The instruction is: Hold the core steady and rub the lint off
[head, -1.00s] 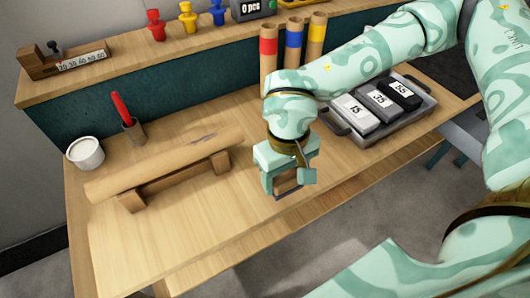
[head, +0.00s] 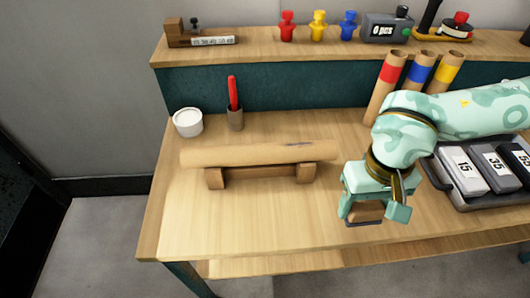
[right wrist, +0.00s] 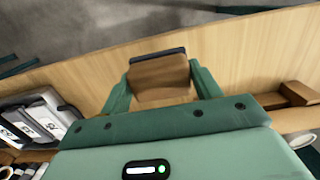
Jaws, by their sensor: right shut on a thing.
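The core (head: 235,155) is a long brown cardboard tube lying across a wooden cradle (head: 255,175) on the bench. A thin greyish mark, perhaps the lint (head: 298,143), lies on top near its right end. My right gripper (head: 364,212) is just right of and in front of the core's right end, apart from it. It is shut on a brown wooden block with a dark edge, which shows between the fingers in the right wrist view (right wrist: 160,78). My left gripper is in neither view.
A white cup (head: 188,123) and a holder (head: 235,120) with a red-handled tool stand behind the core's left end. A grey tray (head: 470,203) of numbered blocks is at the right. Banded tubes (head: 385,88) stand behind my right arm. The bench front is clear.

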